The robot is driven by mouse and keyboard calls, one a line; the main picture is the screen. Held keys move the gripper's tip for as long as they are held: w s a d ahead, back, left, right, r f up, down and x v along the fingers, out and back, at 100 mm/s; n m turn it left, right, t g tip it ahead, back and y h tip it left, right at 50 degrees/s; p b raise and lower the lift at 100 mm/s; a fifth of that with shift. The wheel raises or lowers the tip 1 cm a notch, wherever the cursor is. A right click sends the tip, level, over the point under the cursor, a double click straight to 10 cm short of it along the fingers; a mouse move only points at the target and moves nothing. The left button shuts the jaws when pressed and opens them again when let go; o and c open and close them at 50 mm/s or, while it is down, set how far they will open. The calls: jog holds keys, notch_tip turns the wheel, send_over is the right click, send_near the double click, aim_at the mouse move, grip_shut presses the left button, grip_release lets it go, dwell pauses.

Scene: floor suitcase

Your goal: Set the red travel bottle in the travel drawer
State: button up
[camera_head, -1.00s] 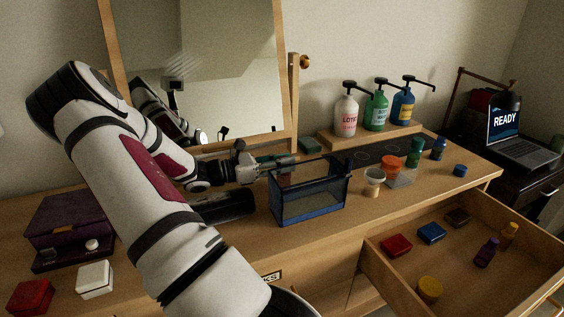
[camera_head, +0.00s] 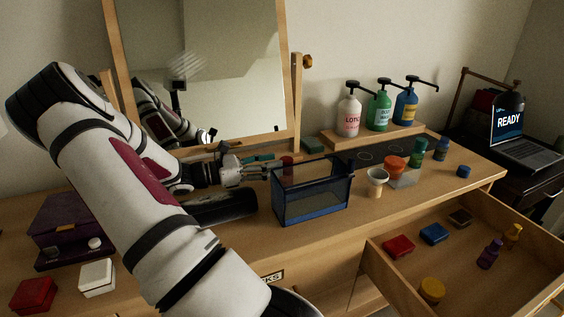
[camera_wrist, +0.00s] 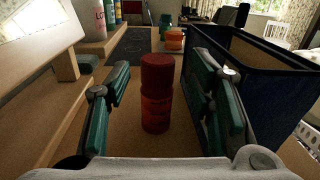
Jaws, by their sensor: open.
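The red travel bottle (camera_wrist: 156,94) stands upright on the dresser top, between my open fingers in the wrist view and a little ahead of them. In the head view a small part of the red bottle (camera_head: 287,165) shows behind the blue clear-sided bin. My gripper (camera_head: 262,167) is open and low over the dresser; its green-padded fingers (camera_wrist: 160,112) stand either side of the bottle, with gaps on both sides. The open travel drawer (camera_head: 376,278) at the lower right holds several small items.
The blue bin (camera_head: 312,214) stands close to the right of my gripper. Pump bottles stand on a wooden riser (camera_head: 350,141) at the back. An orange-lidded jar (camera_head: 394,165) and white cup (camera_head: 376,182) stand beyond the bin. The drawer's front middle is bare.

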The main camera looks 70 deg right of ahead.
jog(key=v, duration=0.7)
